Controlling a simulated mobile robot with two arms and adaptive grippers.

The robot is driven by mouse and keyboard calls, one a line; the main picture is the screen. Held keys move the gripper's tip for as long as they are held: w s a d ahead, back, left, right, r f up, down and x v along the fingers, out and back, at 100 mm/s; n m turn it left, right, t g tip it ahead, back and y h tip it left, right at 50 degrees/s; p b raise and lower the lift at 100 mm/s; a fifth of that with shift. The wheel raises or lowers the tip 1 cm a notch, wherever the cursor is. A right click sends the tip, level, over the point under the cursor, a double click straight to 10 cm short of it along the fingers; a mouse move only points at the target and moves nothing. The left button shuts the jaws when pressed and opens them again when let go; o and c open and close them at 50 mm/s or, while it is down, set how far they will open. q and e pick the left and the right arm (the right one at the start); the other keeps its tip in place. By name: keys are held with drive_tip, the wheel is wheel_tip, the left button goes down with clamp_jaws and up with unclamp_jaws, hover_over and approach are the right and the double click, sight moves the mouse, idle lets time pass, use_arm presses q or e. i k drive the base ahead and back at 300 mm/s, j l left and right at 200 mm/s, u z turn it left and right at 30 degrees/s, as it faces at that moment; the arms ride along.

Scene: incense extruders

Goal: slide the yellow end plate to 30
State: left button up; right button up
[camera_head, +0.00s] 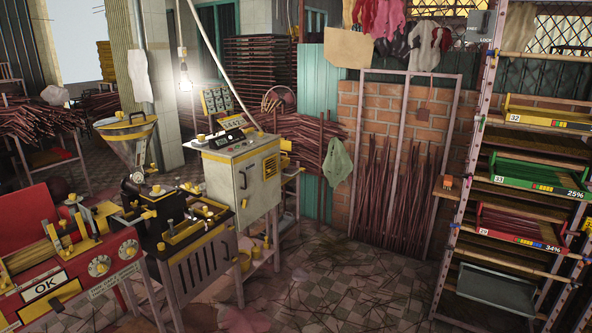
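A red machine (99,257) stands at the lower left, with a tray of sticks on top and dials and an "OK" label on its front. Several upright yellow and metal parts (62,231) stand at the tray's right end. One of these may be the yellow end plate, but I cannot tell which. A black extruder (160,214) with yellow fittings and a metal hopper (126,133) stands just to the right. No scale or number 30 can be read on either machine. Neither of my grippers is in view.
A grey control cabinet (243,176) stands behind the extruder. At the right, a rack (455,235) holds yellow, green and red trays marked 32, 33 and 29. Bundles of sticks lean on a brick wall (375,110). The tiled floor (335,290) between is open, with scattered sticks.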

sight(285, 146)
drive_tip(key=i+z, duration=0.1)
drive_tip(key=i, duration=2.4)
